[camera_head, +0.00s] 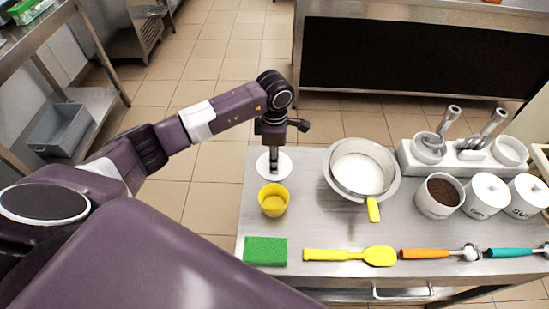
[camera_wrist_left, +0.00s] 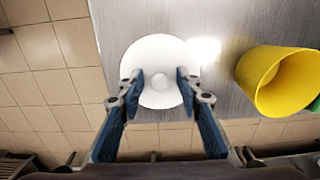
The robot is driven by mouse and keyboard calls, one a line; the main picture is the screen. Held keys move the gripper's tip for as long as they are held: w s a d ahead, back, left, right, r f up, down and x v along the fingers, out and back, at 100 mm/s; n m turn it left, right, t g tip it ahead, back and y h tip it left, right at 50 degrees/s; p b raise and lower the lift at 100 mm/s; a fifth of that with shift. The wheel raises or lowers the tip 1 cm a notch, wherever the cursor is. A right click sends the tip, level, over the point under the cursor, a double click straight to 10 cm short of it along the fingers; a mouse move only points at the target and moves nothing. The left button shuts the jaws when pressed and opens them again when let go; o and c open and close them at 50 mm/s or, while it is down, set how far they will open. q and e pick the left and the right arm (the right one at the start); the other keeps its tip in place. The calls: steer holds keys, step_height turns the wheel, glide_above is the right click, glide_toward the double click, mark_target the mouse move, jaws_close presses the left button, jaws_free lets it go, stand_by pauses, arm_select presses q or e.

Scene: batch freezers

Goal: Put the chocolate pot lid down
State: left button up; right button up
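The chocolate pot lid (camera_head: 284,169) is a white disc at the back left corner of the steel table. In the left wrist view the lid (camera_wrist_left: 160,52) appears flat, with its small round knob (camera_wrist_left: 160,82) between my fingertips. My left gripper (camera_head: 273,166) points down right over the lid. In the wrist view its two fingers (camera_wrist_left: 160,74) stand apart on either side of the knob, with gaps showing. The chocolate pot (camera_head: 436,208) is white, uncovered and filled with brown powder, at the right of the table. My right gripper is not in view.
A yellow cup (camera_head: 273,205) stands close in front of the lid. A green sponge (camera_head: 265,251), yellow spatula (camera_head: 350,255) and two scoops line the front. A metal bowl (camera_head: 391,190) with white contents is mid-table. Two lidded white pots (camera_head: 486,202) stand right of the chocolate pot.

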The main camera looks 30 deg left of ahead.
arm_select(q)
steer(key=shift+r, duration=0.4)
step_height(320, 180, up, 11)
steer(key=b, duration=0.3)
steer(key=shift+r, duration=0.2)
